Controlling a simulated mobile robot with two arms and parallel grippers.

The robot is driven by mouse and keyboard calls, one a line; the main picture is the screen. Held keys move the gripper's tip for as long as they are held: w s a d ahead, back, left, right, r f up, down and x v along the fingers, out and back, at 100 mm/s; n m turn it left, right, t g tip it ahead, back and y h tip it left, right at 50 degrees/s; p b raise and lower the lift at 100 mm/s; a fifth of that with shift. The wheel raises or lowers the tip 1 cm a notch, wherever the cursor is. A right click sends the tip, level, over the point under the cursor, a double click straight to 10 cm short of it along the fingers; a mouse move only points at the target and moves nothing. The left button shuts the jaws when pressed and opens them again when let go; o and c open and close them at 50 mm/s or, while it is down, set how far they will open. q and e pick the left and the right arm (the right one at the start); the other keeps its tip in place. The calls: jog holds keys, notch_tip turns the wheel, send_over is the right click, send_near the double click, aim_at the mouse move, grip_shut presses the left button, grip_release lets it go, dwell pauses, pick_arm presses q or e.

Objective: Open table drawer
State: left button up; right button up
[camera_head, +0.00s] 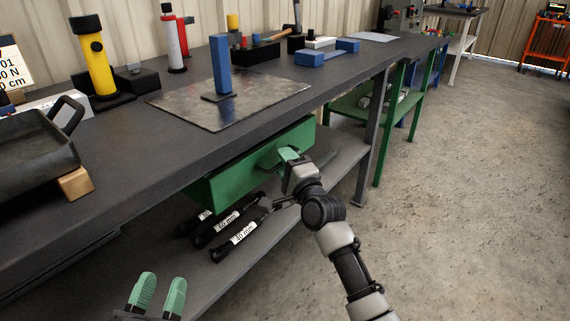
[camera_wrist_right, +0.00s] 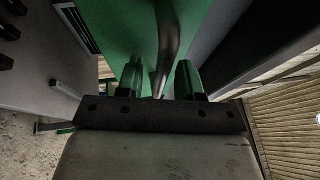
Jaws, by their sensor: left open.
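The green table drawer (camera_head: 240,175) hangs under the dark workbench top, and no opening into it shows. Its front also fills part of the right wrist view (camera_wrist_right: 120,25). My right gripper (camera_head: 287,154) is at the drawer front, by the handle. In the right wrist view the dark curved handle (camera_wrist_right: 167,40) runs between the two fingers of my right gripper (camera_wrist_right: 159,80). Whether the fingers press on it I cannot tell. My left gripper (camera_head: 160,293) is low at the bottom left, with its green fingers apart and empty.
On the workbench (camera_head: 130,150) are a metal plate (camera_head: 265,95) with a blue post (camera_head: 221,65), a yellow cylinder (camera_head: 96,62) and a dark tray (camera_head: 35,145). Black labelled tools (camera_head: 235,240) lie on the lower shelf. The floor to the right (camera_head: 460,190) is clear.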

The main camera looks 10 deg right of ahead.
jog(key=shift+w, duration=0.1)
grip_shut()
jog(key=shift+d, duration=0.1)
dwell(0.3)
